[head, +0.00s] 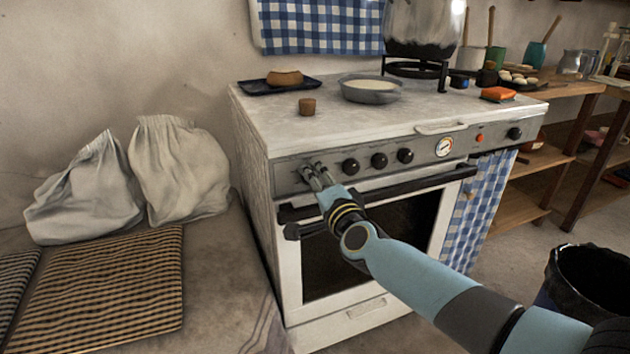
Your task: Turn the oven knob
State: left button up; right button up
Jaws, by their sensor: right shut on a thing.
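The white stove (265,200) has a grey control panel (440,160) with a row of black knobs. In the head view, three of them (351,166), (379,160), (405,155) sit in a row right of my right gripper, and another knob (515,133) is at the panel's right end. My right gripper (311,172) is at the panel's left end, shut on a knob there that its fingers mostly hide. I cannot tell which way that knob points. My left gripper is not in view.
A black towel bar (440,177) runs below the panel, over the oven door (318,255). White sacks (180,165) are at left; a black bin (590,270) is at right.

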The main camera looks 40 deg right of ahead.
jog(key=shift+f, duration=0.1)
jog(key=o, duration=1.1)
jog(key=shift+o, duration=0.2)
jog(key=v, duration=1.2)
